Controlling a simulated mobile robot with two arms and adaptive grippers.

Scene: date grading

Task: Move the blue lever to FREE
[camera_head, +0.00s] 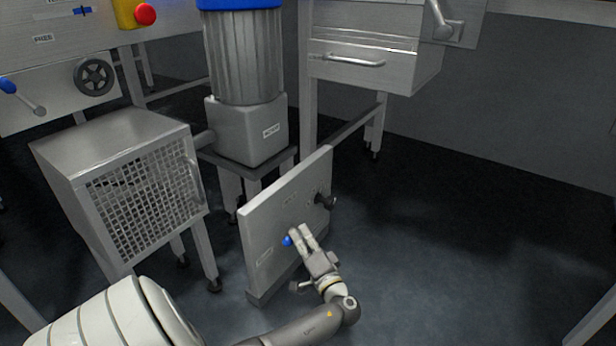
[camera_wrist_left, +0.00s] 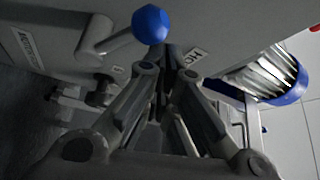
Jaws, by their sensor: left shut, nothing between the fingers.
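A lever with a blue ball knob (camera_head: 287,240) sits on the face of an upright grey panel (camera_head: 285,205). In the left wrist view the blue knob (camera_wrist_left: 151,24) ends a grey lever arm (camera_wrist_left: 98,36), just beyond the fingertips. My left gripper (camera_head: 303,235) is shut and empty, its fingers close to the right of the knob; I cannot tell whether they touch. A label (camera_wrist_left: 193,55) by the fingertips is partly hidden, showing about "HO". Another label (camera_head: 264,258) on the panel is too small to read. My right gripper is not in view.
A black knob (camera_head: 325,201) sticks out of the panel's right part. A mesh-fronted box (camera_head: 140,200) stands left. Another blue-tipped lever (camera_head: 8,85) is at far left, below a blurred label (camera_head: 43,38) that may read FREE. The floor at right is clear.

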